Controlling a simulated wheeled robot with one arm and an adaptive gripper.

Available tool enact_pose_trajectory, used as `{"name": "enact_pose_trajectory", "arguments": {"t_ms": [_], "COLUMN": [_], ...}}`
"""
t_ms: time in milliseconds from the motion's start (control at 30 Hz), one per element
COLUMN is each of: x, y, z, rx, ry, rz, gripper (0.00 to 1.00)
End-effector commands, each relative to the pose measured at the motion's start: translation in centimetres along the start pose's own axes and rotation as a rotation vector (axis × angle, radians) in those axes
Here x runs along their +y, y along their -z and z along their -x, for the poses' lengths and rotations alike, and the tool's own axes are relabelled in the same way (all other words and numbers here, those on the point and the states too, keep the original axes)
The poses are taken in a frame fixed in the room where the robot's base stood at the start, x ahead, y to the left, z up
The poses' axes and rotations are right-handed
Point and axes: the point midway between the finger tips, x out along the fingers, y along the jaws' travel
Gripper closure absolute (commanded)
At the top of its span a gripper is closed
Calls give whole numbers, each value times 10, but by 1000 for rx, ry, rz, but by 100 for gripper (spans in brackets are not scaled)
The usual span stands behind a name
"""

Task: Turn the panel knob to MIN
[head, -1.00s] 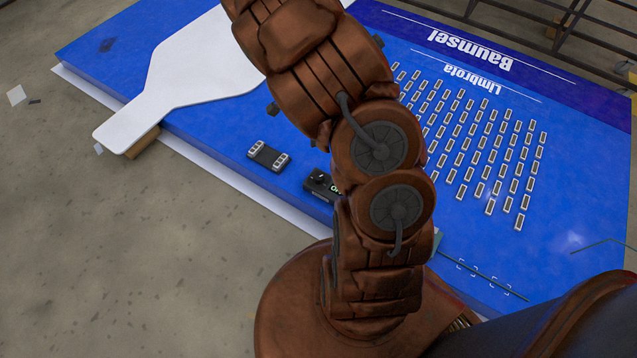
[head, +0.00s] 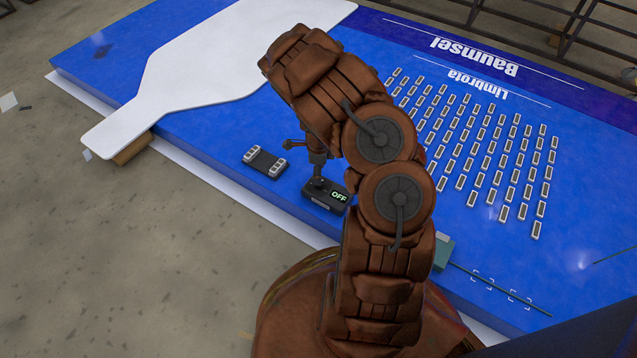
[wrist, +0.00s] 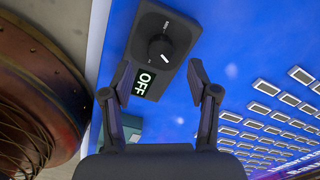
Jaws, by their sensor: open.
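The panel (head: 327,197) is a small black box on the blue board, with a lit display reading OFF. It also shows in the wrist view (wrist: 150,56). Its round dark knob (wrist: 161,47) has a white pointer mark. Small lettering beside the knob is too small to read surely. In the head view the knob (head: 318,183) lies just under my gripper (head: 317,172). In the wrist view my gripper (wrist: 158,80) is open and empty, its fingers either side of the panel's display end. The knob lies beyond the fingertips, with no contact visible.
The blue board (head: 225,130) bears rows of small LED modules (head: 480,150) on the right. A dark block with light ends (head: 265,162) lies left of the panel. A white bottle-shaped sheet (head: 215,60) covers the upper left. A teal block (head: 442,250) sits at the near edge.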

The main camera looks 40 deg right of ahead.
Motion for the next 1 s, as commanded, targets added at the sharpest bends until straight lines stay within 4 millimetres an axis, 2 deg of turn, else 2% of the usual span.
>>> {"name": "enact_pose_trajectory", "arguments": {"t_ms": [33, 100, 300, 467, 733, 1000], "x": [0, 0, 0, 0, 0, 0], "y": [1, 1, 1, 1, 0, 0], "z": [-12, -22, -44, -52, -52, -52], "rx": [2, 2, 2, 1, 1, 1], "ry": [-1, -1, 0, 0, 1, 1], "rz": [1, 1, 2, 0, 1, 1], "gripper": [40, 40, 40, 40, 40, 68]}}
